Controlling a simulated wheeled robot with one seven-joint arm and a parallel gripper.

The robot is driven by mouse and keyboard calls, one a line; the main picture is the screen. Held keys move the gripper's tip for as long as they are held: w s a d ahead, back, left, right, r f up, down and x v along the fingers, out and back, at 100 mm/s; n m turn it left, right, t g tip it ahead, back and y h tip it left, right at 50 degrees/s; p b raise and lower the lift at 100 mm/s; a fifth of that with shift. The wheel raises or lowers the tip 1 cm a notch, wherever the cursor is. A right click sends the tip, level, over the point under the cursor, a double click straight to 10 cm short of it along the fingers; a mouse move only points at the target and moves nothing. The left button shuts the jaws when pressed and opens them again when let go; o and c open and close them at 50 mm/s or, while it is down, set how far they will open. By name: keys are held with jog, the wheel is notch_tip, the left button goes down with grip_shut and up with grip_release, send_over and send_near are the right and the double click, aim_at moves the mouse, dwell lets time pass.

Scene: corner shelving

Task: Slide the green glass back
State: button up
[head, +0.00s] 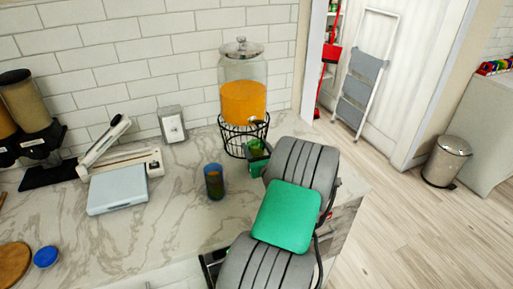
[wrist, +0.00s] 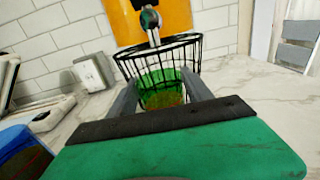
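The green glass (wrist: 162,88) is upright on the marble counter, in front of the wire stand of the juice dispenser. In the wrist view it stands between the two fingertips of my gripper (wrist: 160,92) and fills nearly all the gap. I cannot tell whether the fingers press on it or only flank it. In the head view the green glass (head: 257,149) is partly hidden by my gripper (head: 255,160), which reaches in low over the counter. The glass seems to hold some brownish-orange liquid.
The black wire stand (head: 233,139) with the orange juice dispenser (head: 243,98) is close behind the glass. A blue glass (head: 214,182) stands to the left and also shows in the wrist view (wrist: 22,150). A napkin holder (head: 172,125) is by the tiled wall.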

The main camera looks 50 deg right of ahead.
grip_shut()
dwell(0.4)
jog(key=shift+s, duration=0.1)
dwell(0.3)
jog(key=shift+b+v, duration=0.3)
jog(key=shift+v, duration=3.2)
jog(key=shift+f, duration=0.1)
jog(key=shift+d, duration=0.1)
jog(key=s+d, duration=0.4)
jog(key=d, duration=0.4)
jog(key=s+d+b, duration=0.1)
jog(key=s+d, duration=0.4)
jog(key=d, duration=0.3)
jog(key=shift+s+d, duration=0.15)
jog(key=shift+s, duration=0.15)
jog(key=shift+p, duration=0.5)
jog(key=shift+o, duration=2.2)
grip_release()
